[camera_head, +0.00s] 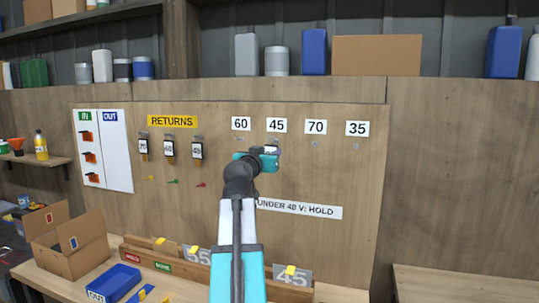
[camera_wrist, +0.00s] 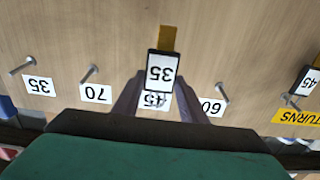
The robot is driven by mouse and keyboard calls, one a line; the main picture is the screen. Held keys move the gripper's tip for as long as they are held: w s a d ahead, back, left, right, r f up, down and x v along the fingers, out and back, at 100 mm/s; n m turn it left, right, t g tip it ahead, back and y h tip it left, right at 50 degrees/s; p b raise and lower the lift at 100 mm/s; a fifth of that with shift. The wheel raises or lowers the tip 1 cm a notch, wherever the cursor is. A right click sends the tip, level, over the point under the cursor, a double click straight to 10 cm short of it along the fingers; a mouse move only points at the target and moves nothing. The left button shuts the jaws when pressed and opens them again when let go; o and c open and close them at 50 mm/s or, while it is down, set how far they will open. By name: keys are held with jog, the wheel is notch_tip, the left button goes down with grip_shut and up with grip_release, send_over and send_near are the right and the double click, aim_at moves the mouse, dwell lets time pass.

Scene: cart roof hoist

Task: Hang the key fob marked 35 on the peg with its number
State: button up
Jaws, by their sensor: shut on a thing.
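My gripper (camera_head: 266,160) is in front of the board, just below the 45 label (camera_head: 276,125). In the wrist view, which is upside down, my gripper (camera_wrist: 160,90) is shut on the black-framed key fob marked 35 (camera_wrist: 161,72), which has a tan tab. The fob covers part of the 45 label; the 45 peg cannot be made out there. The 35 label (camera_head: 357,129) is at the right end of the row, with its peg (camera_head: 357,139) below it. That peg (camera_wrist: 22,65) is bare in the wrist view, apart from the fob.
Pegs for 70 (camera_wrist: 90,73) and 60 (camera_wrist: 221,93) are bare. Several fobs, one of them (camera_head: 169,148) in the middle, hang under the RETURNS sign (camera_head: 172,121). A bench below holds an open cardboard box (camera_head: 70,245) and a blue OUT tray (camera_head: 114,283).

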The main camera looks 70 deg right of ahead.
jog(key=shift+a+r, duration=0.15)
jog(key=shift+a, duration=0.35)
jog(key=shift+a, duration=0.1)
jog(key=shift+s+a+b, duration=0.15)
jog(key=shift+a+b, duration=0.15)
jog(key=shift+a, duration=2.1)
